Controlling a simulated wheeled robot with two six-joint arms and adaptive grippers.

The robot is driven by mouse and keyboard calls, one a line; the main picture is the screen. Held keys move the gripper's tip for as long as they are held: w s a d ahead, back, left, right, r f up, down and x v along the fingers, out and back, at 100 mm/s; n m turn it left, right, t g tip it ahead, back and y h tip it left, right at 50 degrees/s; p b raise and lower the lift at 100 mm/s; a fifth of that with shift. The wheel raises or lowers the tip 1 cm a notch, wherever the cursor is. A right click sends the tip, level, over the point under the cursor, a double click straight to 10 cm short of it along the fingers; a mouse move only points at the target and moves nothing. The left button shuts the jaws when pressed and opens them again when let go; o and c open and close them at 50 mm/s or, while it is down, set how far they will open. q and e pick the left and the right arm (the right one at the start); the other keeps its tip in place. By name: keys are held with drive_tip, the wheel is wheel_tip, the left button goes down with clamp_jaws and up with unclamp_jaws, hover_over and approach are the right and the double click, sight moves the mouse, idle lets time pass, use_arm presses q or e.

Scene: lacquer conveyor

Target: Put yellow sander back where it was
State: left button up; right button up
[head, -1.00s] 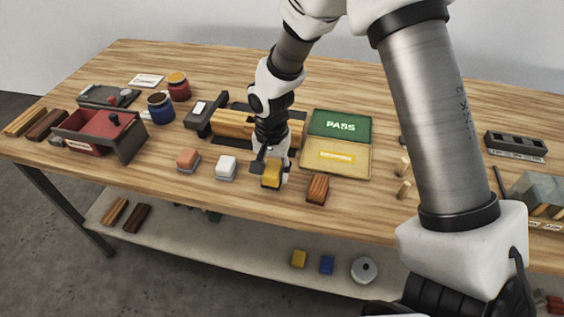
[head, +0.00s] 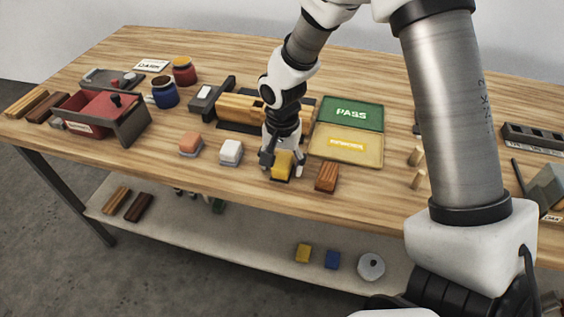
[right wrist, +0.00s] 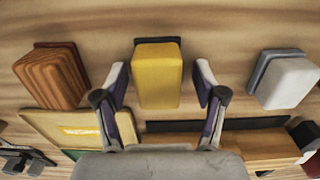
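The yellow sander (head: 282,166) stands on the table near the front edge, between the white sander (head: 231,152) and a wooden-brown block (head: 327,177). It also shows in the right wrist view (right wrist: 158,75), yellow on top with a dark base. My right gripper (head: 283,163) is low over it with one finger on each side. In the right wrist view, clear gaps show between the sander and both fingers, so the gripper is open around it. My left gripper is in neither view.
An orange sander (head: 190,143) stands farther left in the row. Behind are a green PASS tray (head: 350,113) and a yellow tray (head: 345,147). A red box (head: 95,113) and blue jar (head: 164,92) stand left. Wooden pegs (head: 417,156) stand right.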

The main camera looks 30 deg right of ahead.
sight(282, 160)
drive_tip(key=shift+r, duration=0.1)
wheel_tip(282, 160, up, 12)
drive_tip(key=p, duration=0.1)
drive_tip(key=shift+r, duration=0.15)
